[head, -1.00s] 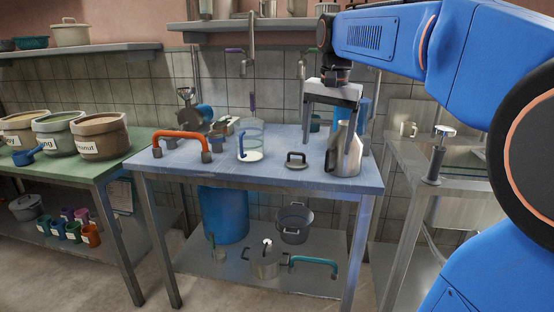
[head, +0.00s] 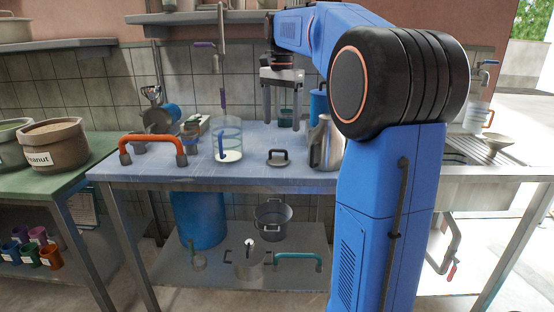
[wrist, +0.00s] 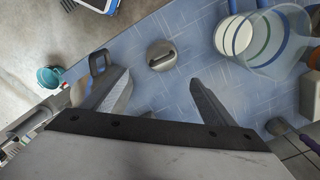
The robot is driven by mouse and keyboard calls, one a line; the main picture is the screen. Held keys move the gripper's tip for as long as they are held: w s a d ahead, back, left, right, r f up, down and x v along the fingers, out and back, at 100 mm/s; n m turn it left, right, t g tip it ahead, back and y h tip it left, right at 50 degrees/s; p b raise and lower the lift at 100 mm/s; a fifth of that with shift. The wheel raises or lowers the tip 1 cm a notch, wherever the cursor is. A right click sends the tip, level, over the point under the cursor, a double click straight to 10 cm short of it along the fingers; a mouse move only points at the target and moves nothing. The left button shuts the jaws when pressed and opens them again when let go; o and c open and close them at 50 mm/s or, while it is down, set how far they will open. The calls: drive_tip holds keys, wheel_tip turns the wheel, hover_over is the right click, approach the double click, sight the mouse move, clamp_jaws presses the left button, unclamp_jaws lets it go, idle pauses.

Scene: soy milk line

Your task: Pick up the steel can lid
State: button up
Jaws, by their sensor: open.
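The steel can lid (head: 278,161) is a small round grey lid with a dark raised handle. It lies flat on the blue tabletop (head: 200,172), left of a steel jug (head: 327,145). In the wrist view the lid (wrist: 161,58) sits just beyond the fingertips, near the middle of the picture. My gripper (head: 282,116) is open and empty, above the table. In the wrist view my gripper (wrist: 158,86) has its fingers spread, with bare tabletop showing between them.
A clear measuring jug (head: 228,137) with white contents stands left of the lid. An orange handle (head: 151,140) is farther left. Pots and a blue drum (head: 198,215) are below. A sink counter (head: 480,150) is at right. Bare tabletop surrounds the lid.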

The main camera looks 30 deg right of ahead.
sight(281, 158)
drive_tip(key=f, duration=1.1)
drive_tip(key=shift+w+f, duration=0.2)
drive_tip(key=shift+f, duration=0.15)
drive_tip(key=c, duration=1.1)
